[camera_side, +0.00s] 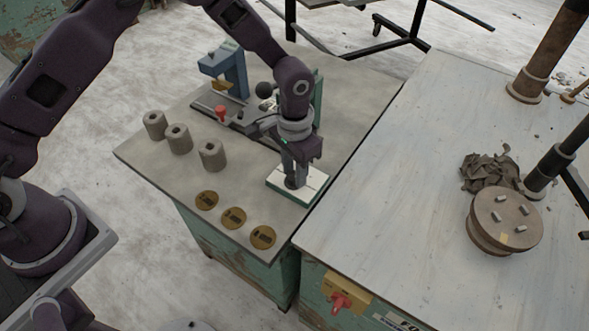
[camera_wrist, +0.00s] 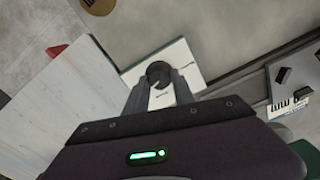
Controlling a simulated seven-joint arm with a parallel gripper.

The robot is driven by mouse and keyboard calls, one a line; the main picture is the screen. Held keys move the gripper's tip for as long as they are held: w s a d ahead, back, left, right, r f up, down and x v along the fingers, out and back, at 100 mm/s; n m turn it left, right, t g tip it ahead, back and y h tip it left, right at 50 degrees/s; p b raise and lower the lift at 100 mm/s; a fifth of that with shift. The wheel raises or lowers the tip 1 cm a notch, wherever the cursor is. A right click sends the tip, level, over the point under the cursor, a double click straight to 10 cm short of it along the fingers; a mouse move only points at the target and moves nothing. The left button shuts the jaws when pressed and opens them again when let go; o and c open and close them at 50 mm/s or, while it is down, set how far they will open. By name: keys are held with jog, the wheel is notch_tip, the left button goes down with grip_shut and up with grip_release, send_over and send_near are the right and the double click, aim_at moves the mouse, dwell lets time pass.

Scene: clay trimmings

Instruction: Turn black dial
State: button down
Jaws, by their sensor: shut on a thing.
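The black dial (camera_wrist: 158,72) stands on a white panel (camera_wrist: 184,54) and shows round and dark between my fingertips in the wrist view. My gripper (camera_wrist: 160,84) points down at the dial and is shut on it. In the side view my gripper (camera_side: 294,183) is over the white panel (camera_side: 313,180), near the front right edge of the small table. The dial is mostly hidden there by my fingers. A pale mark shows on the dial's top in the wrist view.
Several grey clay cylinders (camera_side: 211,156) and round brass discs (camera_side: 233,217) lie left of the panel. A blue stand (camera_side: 226,68), a red knob (camera_side: 221,113) and a green upright (camera_side: 318,98) are behind. A larger table (camera_side: 400,200) adjoins at right, with a round wooden disc (camera_side: 507,220).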

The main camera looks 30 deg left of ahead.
jog(key=shift+m, duration=0.3)
jog(key=c, duration=1.1)
grip_release()
jog(key=shift+o, duration=0.2)
notch_tip(320, 180, up, 7)
jog(key=shift+r, duration=0.1)
